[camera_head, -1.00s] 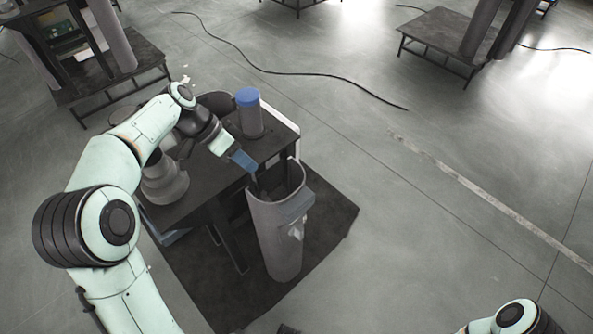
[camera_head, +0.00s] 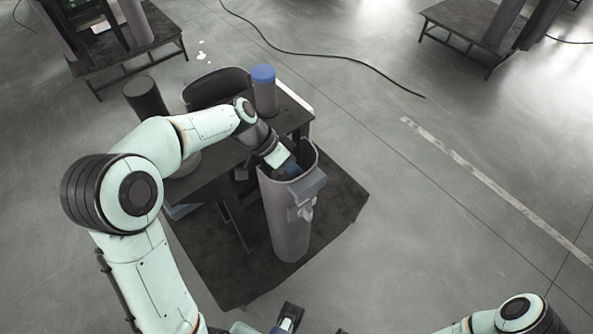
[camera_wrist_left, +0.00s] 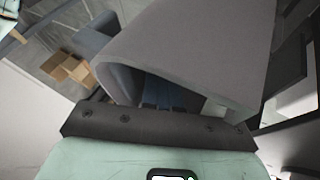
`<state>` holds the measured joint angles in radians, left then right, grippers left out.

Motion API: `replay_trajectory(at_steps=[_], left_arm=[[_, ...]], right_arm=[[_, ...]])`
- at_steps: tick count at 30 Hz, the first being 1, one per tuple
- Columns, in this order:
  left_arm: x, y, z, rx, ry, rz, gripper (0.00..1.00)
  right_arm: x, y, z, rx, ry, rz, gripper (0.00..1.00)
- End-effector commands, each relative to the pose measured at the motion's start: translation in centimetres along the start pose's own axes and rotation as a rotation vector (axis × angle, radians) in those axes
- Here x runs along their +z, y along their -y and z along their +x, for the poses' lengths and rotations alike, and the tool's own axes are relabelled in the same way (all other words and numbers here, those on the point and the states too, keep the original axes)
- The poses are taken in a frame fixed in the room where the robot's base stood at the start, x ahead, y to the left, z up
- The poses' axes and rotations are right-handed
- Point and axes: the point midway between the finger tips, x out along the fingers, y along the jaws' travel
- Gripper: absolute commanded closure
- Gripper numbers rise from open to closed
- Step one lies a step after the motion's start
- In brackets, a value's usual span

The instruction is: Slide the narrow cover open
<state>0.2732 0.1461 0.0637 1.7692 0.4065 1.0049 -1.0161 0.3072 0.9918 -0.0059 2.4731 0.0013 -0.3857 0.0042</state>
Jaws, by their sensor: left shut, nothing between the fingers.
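The narrow cover appears to be the tall grey curved shell (camera_head: 287,225), upright at the front right end of the dark table. Its rounded top is open, with a small grey block on its right side. My left gripper (camera_head: 292,170) reaches down from the left, its blue fingers shut and empty at the shell's top opening. In the left wrist view a grey curved shell (camera_wrist_left: 195,45) arches over the blue fingers (camera_wrist_left: 163,92). I cannot tell whether they touch it.
A grey cylinder with a blue top (camera_head: 264,92) stands on the dark table (camera_head: 292,112) behind my left wrist. A wide, open curved grey shell (camera_head: 215,88) stands at the back left.

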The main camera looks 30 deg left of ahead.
Motion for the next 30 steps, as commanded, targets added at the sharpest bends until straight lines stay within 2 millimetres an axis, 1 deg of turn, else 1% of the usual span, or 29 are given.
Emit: replay_trajectory(at_steps=[3,13,19,27,30], left_arm=[[0.0,-0.3,0.2,0.000,0.000,0.000,1.00],[0.1,-0.5,0.3,0.000,0.000,0.000,1.00],[0.1,-1.8,1.1,0.002,0.001,-0.001,1.00],[0.1,-1.9,1.0,0.004,0.003,-0.002,1.00],[0.1,-1.8,0.6,0.003,0.002,-0.001,1.00]], right_arm=[[0.0,0.0,0.0,0.000,0.000,0.000,0.11],[0.0,0.0,0.1,0.000,0.000,0.000,0.11],[-0.3,-0.3,1.1,-0.002,-0.008,0.000,0.11],[-0.3,-0.2,0.9,-0.002,-0.009,-0.001,0.11],[-0.3,-0.2,0.9,-0.002,-0.009,-0.001,0.11]])
